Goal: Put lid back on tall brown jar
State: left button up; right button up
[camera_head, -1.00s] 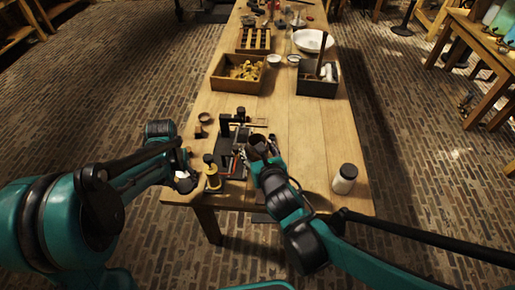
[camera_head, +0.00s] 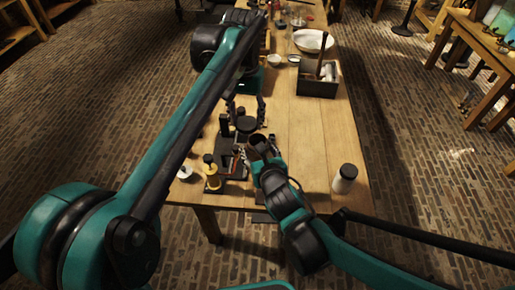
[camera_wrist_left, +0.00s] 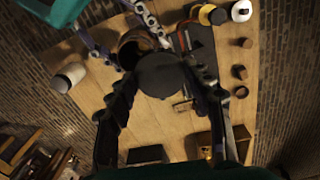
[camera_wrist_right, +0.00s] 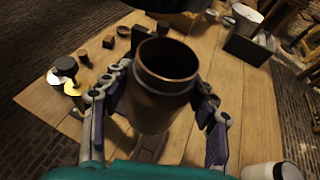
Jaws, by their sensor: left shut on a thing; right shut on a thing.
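The tall brown jar (camera_wrist_right: 165,90) is open at the top, and its empty-looking mouth faces up in the right wrist view. My right gripper (camera_wrist_right: 160,120) is shut around its body; the jar also shows in the head view (camera_head: 257,142). My left gripper (camera_wrist_left: 160,85) is shut on a round dark lid (camera_wrist_left: 160,75), held by its edge between the two fingers. In the head view the lid (camera_head: 246,124) is just beyond the jar. In the right wrist view its dark underside is above and behind the jar's mouth, apart from it.
A white jar with a dark cap (camera_head: 345,178) stands at the table's right front. A yellow-based tool (camera_head: 212,175) and dark stands are left of the jar. The table between jar and box is clear.

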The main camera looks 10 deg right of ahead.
aim_at(257, 134)
pick_arm(q)
jog(key=shift+m, duration=0.3)
jog(key=s+d+r, duration=0.2)
jog(key=r, duration=0.1)
jog(key=shift+s+d, duration=0.2)
jog(key=shift+d, duration=0.05)
jog(key=shift+f, duration=0.15)
jog(key=shift+f, duration=1.95)
jog(key=shift+f, duration=0.9)
jog(key=shift+f, duration=0.5)
